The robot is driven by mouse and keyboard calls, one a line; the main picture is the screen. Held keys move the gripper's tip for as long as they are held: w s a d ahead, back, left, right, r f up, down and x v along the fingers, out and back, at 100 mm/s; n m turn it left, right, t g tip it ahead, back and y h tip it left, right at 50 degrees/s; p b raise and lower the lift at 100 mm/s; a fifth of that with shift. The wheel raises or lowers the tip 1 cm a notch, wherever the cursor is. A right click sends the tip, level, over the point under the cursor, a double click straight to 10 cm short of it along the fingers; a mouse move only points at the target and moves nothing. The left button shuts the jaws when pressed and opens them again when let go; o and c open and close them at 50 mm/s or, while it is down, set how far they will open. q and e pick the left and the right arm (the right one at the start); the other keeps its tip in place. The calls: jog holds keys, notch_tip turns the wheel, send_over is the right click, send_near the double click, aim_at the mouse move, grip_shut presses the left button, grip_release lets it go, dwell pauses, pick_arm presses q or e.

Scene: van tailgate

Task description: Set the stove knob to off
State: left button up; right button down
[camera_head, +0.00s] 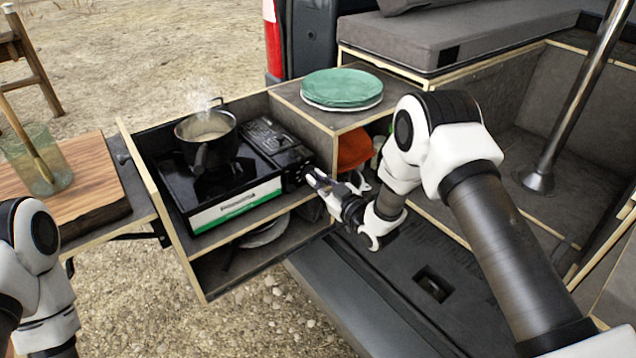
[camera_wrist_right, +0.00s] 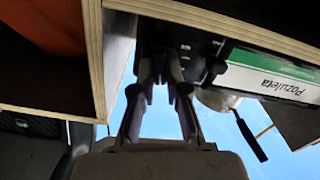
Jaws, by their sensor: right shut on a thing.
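The black camping stove (camera_head: 176,192) sits in the pulled-out wooden drawer, with a green and white strip along its front; that strip also shows upside down in the right wrist view (camera_wrist_right: 275,82). A pot (camera_head: 207,153) stands on it, steaming. My right gripper (camera_head: 314,179) is at the stove's right front end and is shut on the stove knob. In the right wrist view its two fingers (camera_wrist_right: 166,82) reach up to the dark stove front. The knob is mostly hidden between the fingertips, so its setting cannot be read. Of my left arm only upper links show at the left edge.
Green plates (camera_head: 342,87) lie on the wooden box right behind the gripper. An orange item (camera_head: 354,149) sits in the box opening beside it. A cutting board (camera_head: 95,172) and a glass jar (camera_head: 36,160) stand at the left. Drawer walls lie close around the gripper.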

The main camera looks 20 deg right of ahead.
jog(key=shift+m+b, duration=0.35)
jog(key=shift+m, duration=1.15)
jog(key=c, duration=1.2)
grip_release()
jog(key=shift+d, duration=0.1)
jog(key=v, duration=1.2)
